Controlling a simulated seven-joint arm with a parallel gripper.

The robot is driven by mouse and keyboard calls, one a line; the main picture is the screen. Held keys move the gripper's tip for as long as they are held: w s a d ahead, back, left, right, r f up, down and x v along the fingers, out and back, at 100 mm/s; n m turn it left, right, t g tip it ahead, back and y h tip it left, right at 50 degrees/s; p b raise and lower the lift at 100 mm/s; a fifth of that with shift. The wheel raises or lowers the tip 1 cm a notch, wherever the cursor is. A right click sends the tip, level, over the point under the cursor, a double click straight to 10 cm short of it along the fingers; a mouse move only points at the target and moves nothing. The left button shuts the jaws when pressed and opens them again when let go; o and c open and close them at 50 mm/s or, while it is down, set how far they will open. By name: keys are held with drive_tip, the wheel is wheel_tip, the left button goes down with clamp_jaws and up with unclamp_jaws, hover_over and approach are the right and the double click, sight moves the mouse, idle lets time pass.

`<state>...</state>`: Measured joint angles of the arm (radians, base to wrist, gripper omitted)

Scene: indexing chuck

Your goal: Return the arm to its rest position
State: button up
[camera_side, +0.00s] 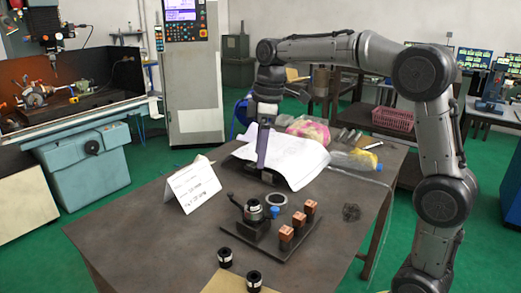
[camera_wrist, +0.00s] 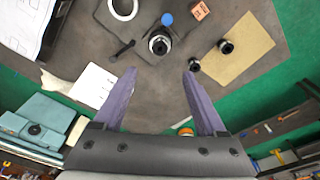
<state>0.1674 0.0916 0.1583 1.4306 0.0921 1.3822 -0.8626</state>
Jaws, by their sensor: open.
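My gripper (camera_side: 264,168) hangs over the table behind the chuck fixture, its purple fingers pointing down in the side view. In the wrist view my gripper (camera_wrist: 161,73) has its two fingers wide apart with nothing between them. The chuck (camera_side: 253,211), a dark round body with a black lever, stands on a dark base plate (camera_side: 262,239). It also shows beyond the fingertips in the wrist view (camera_wrist: 159,44). A blue knob (camera_side: 275,212) is beside it. My gripper appears clear of the chuck.
Several copper-coloured blocks (camera_side: 299,221) and a pale ring (camera_side: 277,199) lie on the plate. Two black cylinders (camera_side: 225,257) stand near a tan mat (camera_side: 218,283). A folded white card (camera_side: 192,186) stands left. Papers (camera_side: 295,160) and a bottle (camera_side: 355,160) lie behind.

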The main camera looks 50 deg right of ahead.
drive_tip(key=s+a+r+t, duration=0.1)
drive_tip(key=s+a+r, duration=0.1)
drive_tip(key=s, duration=0.4)
drive_tip(key=s+a+r+t, duration=0.1)
drive_tip(key=s+a+r, duration=0.15)
drive_tip(key=s, duration=0.35)
drive_tip(key=s+f+m+t, duration=0.2)
drive_tip(key=s+f+m, duration=0.5)
drive_tip(key=s+f, duration=0.3)
drive_tip(key=shift+s+f+m+t+h, duration=0.3)
drive_tip(key=shift+s+f+m+h, duration=0.1)
drive_tip(key=shift+s, duration=0.25)
